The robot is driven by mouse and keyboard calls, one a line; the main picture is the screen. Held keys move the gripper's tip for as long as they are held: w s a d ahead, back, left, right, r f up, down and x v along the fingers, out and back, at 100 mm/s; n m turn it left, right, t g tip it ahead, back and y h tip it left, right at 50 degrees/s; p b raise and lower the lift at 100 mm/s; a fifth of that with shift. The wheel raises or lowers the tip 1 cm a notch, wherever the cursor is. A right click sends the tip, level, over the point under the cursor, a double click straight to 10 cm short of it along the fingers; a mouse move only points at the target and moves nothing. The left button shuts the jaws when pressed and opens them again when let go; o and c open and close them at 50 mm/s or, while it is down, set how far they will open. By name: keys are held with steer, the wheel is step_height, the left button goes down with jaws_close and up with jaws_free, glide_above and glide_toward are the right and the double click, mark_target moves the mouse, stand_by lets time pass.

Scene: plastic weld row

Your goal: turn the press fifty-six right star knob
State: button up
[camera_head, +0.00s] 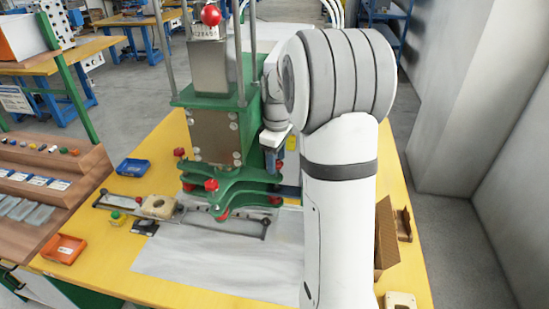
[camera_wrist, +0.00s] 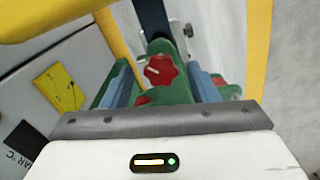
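The green press (camera_head: 216,120) stands on the yellow table, with several red knobs on its sides and lower plates. In the wrist view a red star knob (camera_wrist: 160,70) with a pale mark on its face sits on a green part. My gripper (camera_wrist: 161,84) is open, with one blue finger on each side of the knob in the picture; I cannot tell whether either touches it. In the head view my gripper (camera_head: 273,158) is at the press's right side, partly behind my arm. The knob between its fingers is not clearly visible there.
A blue tray (camera_head: 132,167) and an orange tray (camera_head: 64,249) lie on the table (camera_head: 120,270) at left. A wooden rack (camera_head: 50,180) stands further left. A brown open box (camera_head: 388,238) is right of my arm. A grey sheet (camera_head: 215,262) lies before the press.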

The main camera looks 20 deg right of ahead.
steer(key=c, duration=0.9)
steer(key=shift+a, duration=0.15)
steer(key=n, duration=0.3)
steer(key=shift+n, duration=0.4)
steer(key=shift+d+r+n+b, duration=0.1)
steer(key=shift+n+b, duration=0.1)
steer(key=shift+n, duration=0.85)
steer(key=shift+d+r+n+b, duration=0.1)
steer(key=shift+n+b, duration=0.1)
steer(key=shift+n, duration=0.85)
